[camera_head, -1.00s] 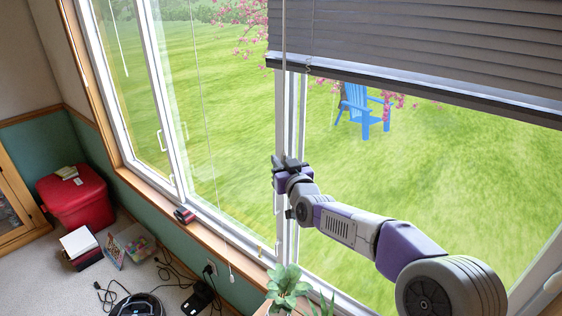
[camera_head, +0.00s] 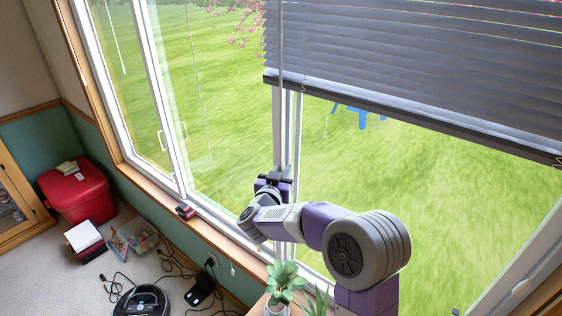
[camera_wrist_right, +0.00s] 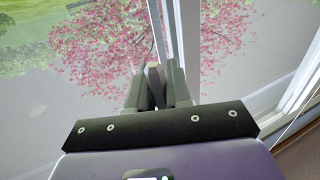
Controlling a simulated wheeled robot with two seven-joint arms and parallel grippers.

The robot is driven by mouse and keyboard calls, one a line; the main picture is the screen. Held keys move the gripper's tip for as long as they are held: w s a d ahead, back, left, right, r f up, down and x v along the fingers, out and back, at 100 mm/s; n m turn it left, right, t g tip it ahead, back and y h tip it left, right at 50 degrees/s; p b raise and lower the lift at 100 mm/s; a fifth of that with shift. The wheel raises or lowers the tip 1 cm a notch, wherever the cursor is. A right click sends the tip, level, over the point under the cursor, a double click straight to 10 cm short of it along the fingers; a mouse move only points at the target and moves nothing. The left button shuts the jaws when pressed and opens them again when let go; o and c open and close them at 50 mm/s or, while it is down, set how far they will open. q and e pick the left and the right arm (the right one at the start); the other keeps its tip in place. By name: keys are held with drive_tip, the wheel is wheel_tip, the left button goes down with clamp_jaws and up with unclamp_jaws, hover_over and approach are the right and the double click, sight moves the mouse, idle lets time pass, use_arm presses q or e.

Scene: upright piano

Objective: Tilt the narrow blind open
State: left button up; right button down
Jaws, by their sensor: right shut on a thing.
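A grey slatted blind (camera_head: 400,62) covers the upper part of the right-hand window. Thin green gaps show between some slats near its top right. A pale thin wand (camera_head: 281,40) hangs at the blind's left edge in front of the window post. My right gripper (camera_head: 272,180) is raised at that post, below the blind. In the right wrist view its dark fingers (camera_wrist_right: 158,88) are close together. They appear shut on the wand, though the grasped part is mostly hidden. My left gripper is out of view.
A potted plant (camera_head: 284,284) stands below my right arm. Thin cords (camera_head: 203,95) hang before the left panes. A red bin (camera_head: 78,190), a robot vacuum (camera_head: 141,302) and cables are on the floor. A small dark red object (camera_head: 186,210) is on the sill.

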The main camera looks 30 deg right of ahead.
drive_tip(key=shift+s+d+m+g+h+p, duration=0.15)
drive_tip(key=shift+m+g+h+p, duration=0.65)
drive_tip(key=shift+m+g+p, duration=1.1)
drive_tip(key=shift+s+m+g+h+p, duration=0.3)
drive_tip(key=shift+m+g+h+p, duration=0.75)
drive_tip(key=shift+g, duration=1.7)
drive_tip(key=shift+s+d+m+g+h+p, duration=0.15)
drive_tip(key=shift+m+g+h+p, duration=0.55)
drive_tip(key=shift+m+g, duration=1.45)
drive_tip(key=shift+s+g+y, duration=0.1)
drive_tip(key=shift+g+y, duration=0.15)
drive_tip(key=shift+g, duration=0.35)
drive_tip(key=c, duration=1.1)
unclamp_jaws()
drive_tip(key=a, duration=0.5)
drive_tip(key=w+a+b, duration=0.1)
drive_tip(key=a, duration=0.1)
drive_tip(key=shift+a, duration=0.25)
